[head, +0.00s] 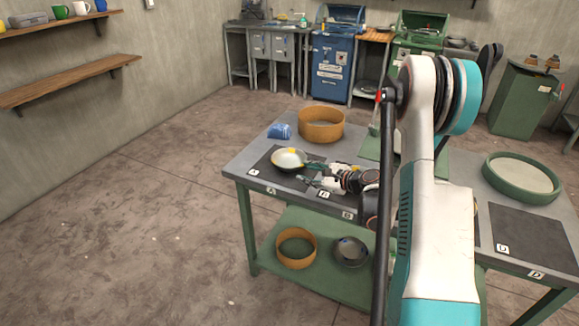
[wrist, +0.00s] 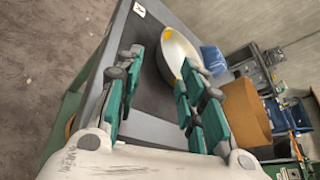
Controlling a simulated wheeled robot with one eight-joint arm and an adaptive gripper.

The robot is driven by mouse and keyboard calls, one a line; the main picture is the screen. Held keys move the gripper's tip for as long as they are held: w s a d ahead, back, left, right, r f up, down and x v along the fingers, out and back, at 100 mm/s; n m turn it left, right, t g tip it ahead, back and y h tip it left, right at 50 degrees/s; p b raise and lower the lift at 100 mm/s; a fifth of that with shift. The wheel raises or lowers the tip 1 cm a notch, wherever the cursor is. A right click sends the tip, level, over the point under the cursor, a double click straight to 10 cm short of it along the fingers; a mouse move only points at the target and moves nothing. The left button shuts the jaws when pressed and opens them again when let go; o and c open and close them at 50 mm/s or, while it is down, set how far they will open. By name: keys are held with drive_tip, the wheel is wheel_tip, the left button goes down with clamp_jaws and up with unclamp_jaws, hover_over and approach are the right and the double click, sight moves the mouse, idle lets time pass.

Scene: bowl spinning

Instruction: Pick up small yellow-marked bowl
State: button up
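The small bowl (head: 289,161) is pale inside with a dark outside and yellow marks on its rim. It stands upright on a dark mat (head: 262,168) near the left end of the table. My gripper (head: 307,173) is open and empty just right of the bowl. In the wrist view my gripper (wrist: 162,65) has its two green-padded fingers spread wide. The bowl (wrist: 176,52) lies ahead, toward the right finger, which covers part of its near rim. I cannot tell whether that finger touches it.
A wide orange ring-shaped container (head: 321,127) and a blue packet (head: 279,132) stand behind the bowl. A large green round tray (head: 520,188) is at the right. The lower shelf (head: 325,267) holds an orange ring (head: 296,262) and a dark bowl (head: 350,252).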

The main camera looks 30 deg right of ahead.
drive_tip(key=b+x, duration=0.1)
drive_tip(key=x, duration=0.4)
drive_tip(key=shift+d+b+x, duration=0.15)
drive_tip(key=shift+b+x, duration=0.5)
drive_tip(key=shift+x, duration=0.65)
drive_tip(key=shift+d+b+x, duration=0.15)
drive_tip(key=shift+b+x, duration=0.5)
drive_tip(key=shift+x, duration=0.7)
drive_tip(key=shift+w+r, duration=0.15)
drive_tip(key=shift+r, duration=0.05)
clamp_jaws()
